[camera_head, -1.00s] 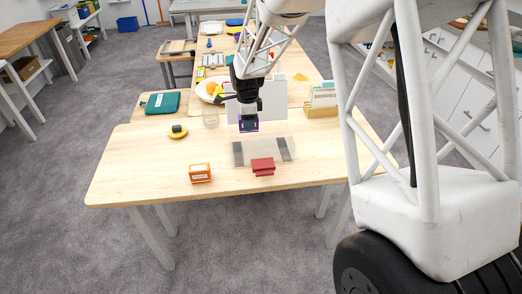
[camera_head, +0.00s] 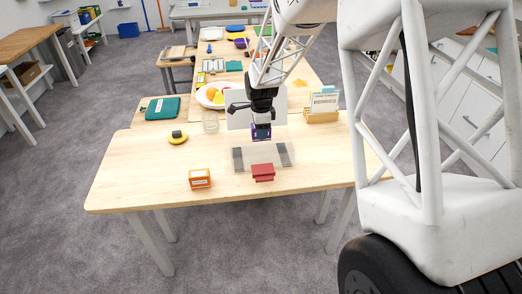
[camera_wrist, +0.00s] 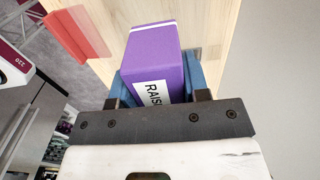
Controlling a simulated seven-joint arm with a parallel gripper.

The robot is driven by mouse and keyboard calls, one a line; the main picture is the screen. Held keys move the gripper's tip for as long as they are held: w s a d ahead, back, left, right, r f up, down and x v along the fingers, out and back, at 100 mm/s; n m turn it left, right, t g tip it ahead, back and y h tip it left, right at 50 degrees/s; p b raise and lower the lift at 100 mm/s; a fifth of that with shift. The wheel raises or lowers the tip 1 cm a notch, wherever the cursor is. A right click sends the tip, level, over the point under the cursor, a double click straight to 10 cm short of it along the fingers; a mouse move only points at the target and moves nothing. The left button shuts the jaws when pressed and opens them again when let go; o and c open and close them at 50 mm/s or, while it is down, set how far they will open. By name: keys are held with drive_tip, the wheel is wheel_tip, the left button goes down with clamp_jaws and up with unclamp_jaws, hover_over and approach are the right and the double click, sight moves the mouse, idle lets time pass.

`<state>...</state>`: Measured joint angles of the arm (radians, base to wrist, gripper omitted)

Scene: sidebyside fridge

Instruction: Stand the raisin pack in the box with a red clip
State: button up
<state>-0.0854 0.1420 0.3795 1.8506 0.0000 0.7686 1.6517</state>
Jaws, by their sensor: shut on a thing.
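The purple raisin pack (camera_head: 261,132) is held between my gripper's fingers; part of its printed label shows in the wrist view (camera_wrist: 155,65). My gripper (camera_head: 261,122) is shut on it and points down over the table, around the back edge of the box. The box (camera_head: 265,156) looks clear with dark grey strips at its left and right ends. A red clip (camera_head: 262,173) is at its front side. A red see-through part, probably the clip, shows at the upper left of the wrist view (camera_wrist: 78,30). The pack's lower end and its gap to the box cannot be judged.
An orange box (camera_head: 200,179) stands at the table's front left. A card holder (camera_head: 322,116) stands at the right.

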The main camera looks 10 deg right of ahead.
drive_tip(key=shift+f, duration=2.3)
drive_tip(key=shift+f, duration=0.1)
drive_tip(key=shift+f, duration=1.8)
drive_tip(key=o, duration=0.9)
drive_tip(key=shift+f, duration=0.15)
drive_tip(key=shift+o, duration=0.2)
wheel_tip(320, 180, up, 12)
drive_tip(key=shift+r, duration=0.2)
